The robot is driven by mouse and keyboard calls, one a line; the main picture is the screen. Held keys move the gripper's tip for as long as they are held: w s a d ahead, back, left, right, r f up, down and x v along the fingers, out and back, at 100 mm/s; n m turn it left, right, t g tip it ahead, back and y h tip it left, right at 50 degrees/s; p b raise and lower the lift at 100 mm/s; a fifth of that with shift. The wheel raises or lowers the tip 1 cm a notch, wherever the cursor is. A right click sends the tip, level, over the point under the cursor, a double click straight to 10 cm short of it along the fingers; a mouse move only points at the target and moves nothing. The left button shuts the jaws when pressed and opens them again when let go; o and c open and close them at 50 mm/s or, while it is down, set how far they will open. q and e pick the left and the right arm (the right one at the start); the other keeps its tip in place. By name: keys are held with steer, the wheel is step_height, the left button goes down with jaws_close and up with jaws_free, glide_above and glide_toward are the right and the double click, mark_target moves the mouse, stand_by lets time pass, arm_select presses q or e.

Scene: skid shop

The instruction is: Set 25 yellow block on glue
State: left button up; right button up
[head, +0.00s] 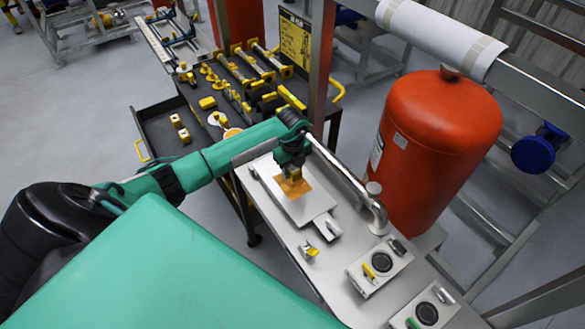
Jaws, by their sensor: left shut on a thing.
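My left gripper (291,174) points down over a pale metal plate (316,211) on the narrow grey bench. It is shut on a small yellow block (295,182), mostly hidden by the fingers. Below and around the block is an orange-brown patch of glue (305,195) on the plate. The block is at or just above the glue; I cannot tell if it touches. My right gripper is not in view.
A small yellow-and-metal piece (310,251) lies on the bench front. Boxes with round black dials (380,264) stand at its right. A curved metal pipe (345,180) runs close behind the plate. A red tank (435,135) stands behind. Yellow tools fill the black cart (205,135).

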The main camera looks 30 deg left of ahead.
arm_select(q)
steer(key=shift+f, duration=0.15)
steer(key=shift+f+b, duration=0.75)
steer(key=shift+f, duration=0.2)
steer(key=shift+f, duration=0.2)
steer(key=shift+f+b, duration=0.5)
steer(key=shift+b, duration=0.05)
steer(key=shift+f, duration=0.35)
stand_by(0.5)
steer(key=o, duration=1)
